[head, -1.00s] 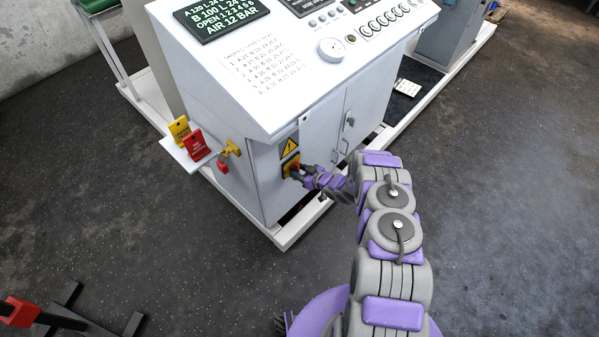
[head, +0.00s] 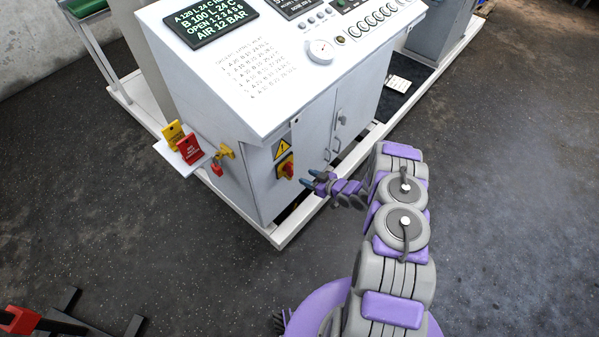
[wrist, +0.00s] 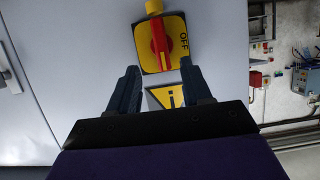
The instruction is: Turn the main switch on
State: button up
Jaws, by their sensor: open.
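The main switch (head: 286,168) is a red handle on a yellow plate, low on the front of the white cabinet, below a yellow warning triangle (head: 282,150). In the wrist view, the red handle (wrist: 160,42) runs nearly up and down the picture. The word OFF (wrist: 184,41) is on the plate beside the handle, to its right, and the handle's long axis does not point at it. My gripper (head: 313,179) is open and empty, a short way out from the switch and apart from it. Its two fingers (wrist: 158,76) show in front of the plate.
A side shelf (head: 186,157) on the cabinet holds a yellow tag and a red tag. A yellow valve (head: 226,151) and a red padlock (head: 217,168) hang by the cabinet corner. A white base frame (head: 282,236) edges the floor. The floor to the right is clear.

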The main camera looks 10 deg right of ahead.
jog(key=p+v, duration=0.1)
jog(key=v, duration=0.7)
jog(key=shift+d+f, duration=0.1)
jog(key=shift+f, duration=0.05)
